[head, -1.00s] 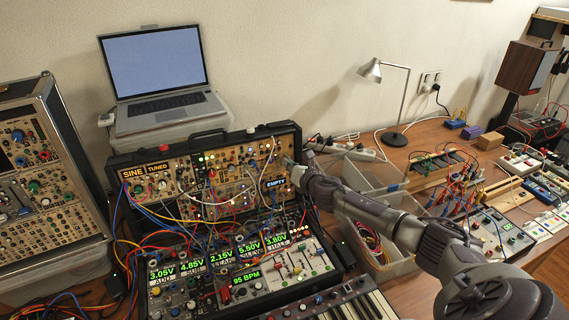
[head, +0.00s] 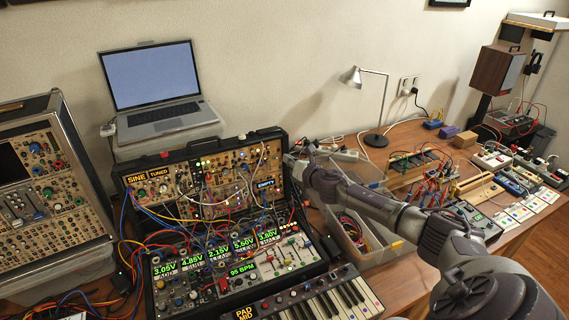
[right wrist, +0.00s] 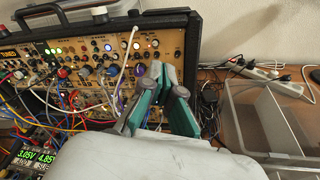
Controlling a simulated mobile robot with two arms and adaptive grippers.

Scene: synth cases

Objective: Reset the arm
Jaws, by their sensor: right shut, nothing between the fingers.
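My right arm (head: 390,212) reaches in from the lower right of the head view. Its gripper (head: 294,160) is by the upper right edge of the synth case (head: 150,200). In the right wrist view the gripper (right wrist: 166,78) has green-edged fingers drawn together with nothing between them. The fingers appear in front of the case's tan panel and its dark right side; I cannot tell whether they touch it. My left gripper is in neither view.
The case is full of patch cables and knobs, with a keyboard (head: 325,302) in front. A laptop (head: 152,82) stands behind. A clear bin (head: 370,258) lies below my right arm. A lamp (head: 352,78) and several boards fill the right side. A second case (head: 45,170) stands left.

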